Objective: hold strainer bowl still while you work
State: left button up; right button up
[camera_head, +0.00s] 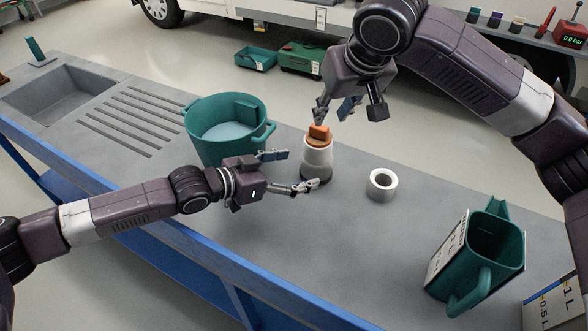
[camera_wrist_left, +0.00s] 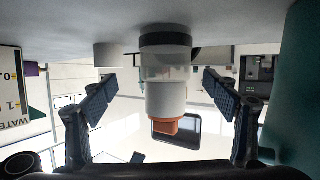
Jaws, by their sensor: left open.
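The strainer bowl (camera_head: 317,158) is a pale, partly clear cup with a dark base and an orange top (camera_head: 319,132). It stands upright on the grey worktop. My left gripper (camera_head: 300,171) is open and level with it, its fingers pointing at its sides. In the left wrist view, which is upside down, the bowl (camera_wrist_left: 166,97) lies centred between the two spread fingers, with gaps on both sides. My right gripper (camera_head: 335,108) hangs just above the orange top, its fingers apart and seemingly empty.
A teal bucket (camera_head: 203,142) stands left of the bowl. A white ring or roll (camera_head: 382,184) lies to the right. A teal jug (camera_head: 494,252) stands at the right front. A sink (camera_head: 70,92) and drain grooves are at the far left. The worktop between ring and jug is clear.

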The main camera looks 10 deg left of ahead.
pick_arm(q)
jog(key=shift+w+a+f+m+y, duration=0.1)
jog(key=shift+w+f+m+y, duration=0.2)
jog(key=shift+w+f, duration=0.3)
jog(key=x, duration=0.7)
jog(key=shift+f, duration=0.2)
jog(key=shift+c, duration=0.2)
